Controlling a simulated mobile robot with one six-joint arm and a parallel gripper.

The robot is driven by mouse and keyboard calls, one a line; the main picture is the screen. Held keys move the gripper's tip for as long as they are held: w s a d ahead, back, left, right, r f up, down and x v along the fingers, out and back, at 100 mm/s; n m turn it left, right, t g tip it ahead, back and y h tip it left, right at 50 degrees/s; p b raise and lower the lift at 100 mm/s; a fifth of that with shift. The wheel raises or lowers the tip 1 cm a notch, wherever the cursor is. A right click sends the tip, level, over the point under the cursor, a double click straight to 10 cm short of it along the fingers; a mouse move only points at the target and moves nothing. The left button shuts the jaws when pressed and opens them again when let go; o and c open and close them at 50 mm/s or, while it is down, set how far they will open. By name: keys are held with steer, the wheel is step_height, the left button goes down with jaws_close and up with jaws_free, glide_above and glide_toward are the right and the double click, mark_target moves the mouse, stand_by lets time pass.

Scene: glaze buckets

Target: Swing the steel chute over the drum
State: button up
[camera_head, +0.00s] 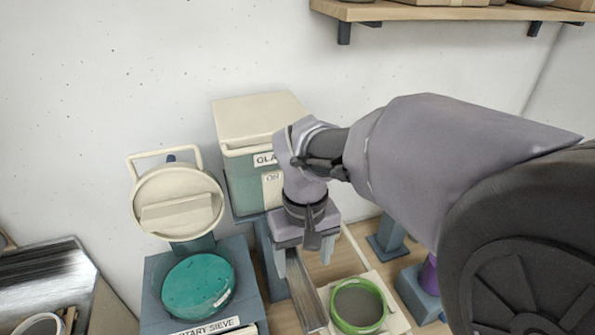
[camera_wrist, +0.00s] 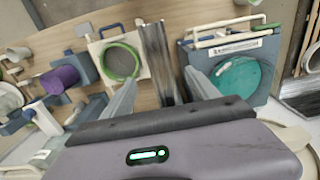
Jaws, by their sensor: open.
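The steel chute (camera_head: 306,292) is a long, narrow metal trough running below my gripper, between the rotary sieve and a green-rimmed round vessel. In the wrist view the chute (camera_wrist: 160,62) lies between the two fingers in the picture. My gripper (camera_head: 303,258) is open, pointing down over the chute's far part; I cannot tell whether a finger touches it. The rotary sieve (camera_head: 240,327) holds a round teal drum or surface (camera_head: 197,287), left of the chute. The green-rimmed vessel (camera_head: 358,306) has a grey mesh-like top, right of the chute. Which of these is the drum is not certain.
A raised cream round lid with a handle (camera_head: 178,203) stands behind the sieve. A cream-lidded glaze bin (camera_head: 258,125) stands against the wall behind my gripper. Blue-grey stands and a purple object (camera_wrist: 60,79) are beyond the green-rimmed vessel. A metal sheet (camera_head: 45,285) is far left.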

mark_target(303, 294)
step_height(303, 294, down, 11)
steer(key=shift+w+f+b, duration=0.1)
steer(key=shift+f+b, duration=0.1)
steer(key=shift+b, duration=0.75)
steer(key=shift+c, duration=0.4)
jaws_close()
